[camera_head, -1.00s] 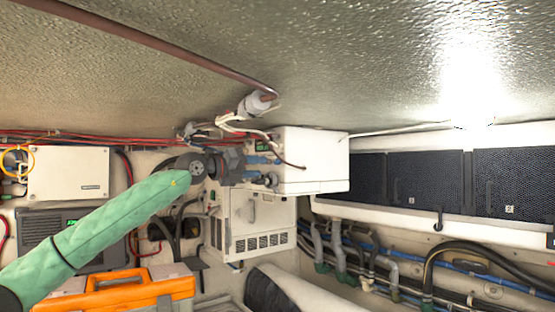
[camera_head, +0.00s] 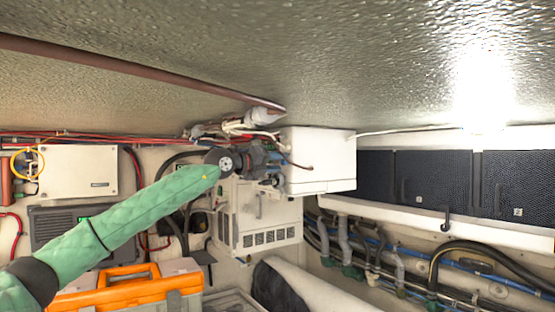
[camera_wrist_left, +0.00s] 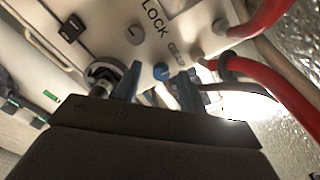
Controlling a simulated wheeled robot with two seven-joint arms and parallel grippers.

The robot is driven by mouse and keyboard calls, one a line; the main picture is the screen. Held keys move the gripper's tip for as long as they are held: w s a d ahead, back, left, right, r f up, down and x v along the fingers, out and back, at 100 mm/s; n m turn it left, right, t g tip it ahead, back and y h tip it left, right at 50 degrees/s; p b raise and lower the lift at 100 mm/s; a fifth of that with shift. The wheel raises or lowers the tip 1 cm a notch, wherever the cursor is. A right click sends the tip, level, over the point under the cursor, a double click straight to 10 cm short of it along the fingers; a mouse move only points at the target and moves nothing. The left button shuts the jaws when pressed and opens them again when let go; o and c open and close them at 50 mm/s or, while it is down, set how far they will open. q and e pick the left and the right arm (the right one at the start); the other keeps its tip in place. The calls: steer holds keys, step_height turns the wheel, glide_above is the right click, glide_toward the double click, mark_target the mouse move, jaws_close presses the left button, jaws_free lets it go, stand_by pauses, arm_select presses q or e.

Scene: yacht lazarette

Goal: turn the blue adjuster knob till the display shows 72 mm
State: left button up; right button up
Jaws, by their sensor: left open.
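The blue adjuster knob (camera_wrist_left: 161,72) shows in the left wrist view on a pale panel printed with "LOCK" and other lettering. My left gripper (camera_wrist_left: 158,88) is open, its two blue fingers on either side of the knob in that picture. I cannot tell whether they touch it. Part of a display window (camera_wrist_left: 176,4) is at the top edge of the wrist view; no reading is legible. In the head view my left gripper (camera_head: 274,169) is close to the left side of the white box (camera_head: 325,165); the knob is hidden there. My right gripper is not in view.
In the wrist view, a grey knob (camera_wrist_left: 134,34) and thick red cables (camera_wrist_left: 262,20) are near the fingers. In the head view, a vented white unit (camera_head: 262,215) stands below, an orange toolbox (camera_head: 125,288) is at lower left, and a pipe (camera_head: 150,75) runs overhead.

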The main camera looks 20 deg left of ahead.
arm_select(q)
steer(key=shift+w+d, duration=0.2)
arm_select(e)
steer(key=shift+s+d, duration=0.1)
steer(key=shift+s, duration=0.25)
arm_select(q)
steer(key=shift+c, duration=0.4)
jaws_close()
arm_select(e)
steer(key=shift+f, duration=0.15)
